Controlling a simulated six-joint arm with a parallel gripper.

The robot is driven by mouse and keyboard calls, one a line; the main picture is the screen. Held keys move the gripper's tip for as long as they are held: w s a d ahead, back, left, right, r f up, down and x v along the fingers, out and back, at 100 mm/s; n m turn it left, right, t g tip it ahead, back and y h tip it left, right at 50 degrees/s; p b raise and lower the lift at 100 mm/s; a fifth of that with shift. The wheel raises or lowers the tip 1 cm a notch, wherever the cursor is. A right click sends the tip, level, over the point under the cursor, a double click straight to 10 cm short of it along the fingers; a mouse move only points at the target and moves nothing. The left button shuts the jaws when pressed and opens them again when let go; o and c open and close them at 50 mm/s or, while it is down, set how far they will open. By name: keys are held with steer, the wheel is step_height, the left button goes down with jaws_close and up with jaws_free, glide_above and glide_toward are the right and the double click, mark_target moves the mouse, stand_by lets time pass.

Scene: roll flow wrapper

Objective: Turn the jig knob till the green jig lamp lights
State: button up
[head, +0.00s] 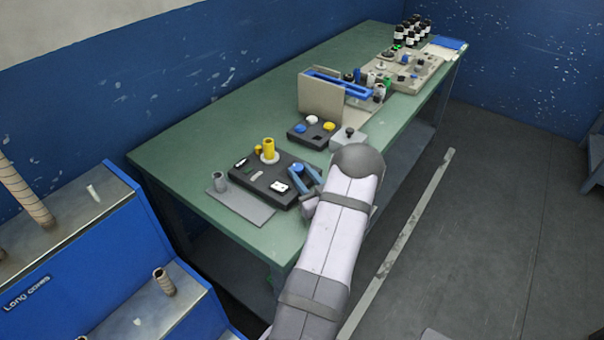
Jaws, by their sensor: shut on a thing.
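The dark jig board (258,184) lies on the near part of the green bench. A yellow cylinder (268,147) stands on it in a pale yellow ring. My gripper (299,172) reaches in from the right, its blue fingers on either side of a small blue-topped knob (298,168) at the board's right edge. It is shut on this knob; the fingers partly hide it.
A grey plate with a grey cylinder (219,180) lies left of the board. Dark bottles (412,30) crowd the far end. A blue rack (70,270) stands at left.

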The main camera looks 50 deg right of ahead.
steer(key=shift+a+m+g+h, duration=0.1)
steer(key=shift+m+g+h, duration=0.35)
steer(key=shift+h, duration=0.25)
steer(key=o, duration=1.1)
steer(key=shift+c, duration=0.2)
steer(key=shift+b+v, duration=0.8)
steer(key=shift+v, duration=2.85)
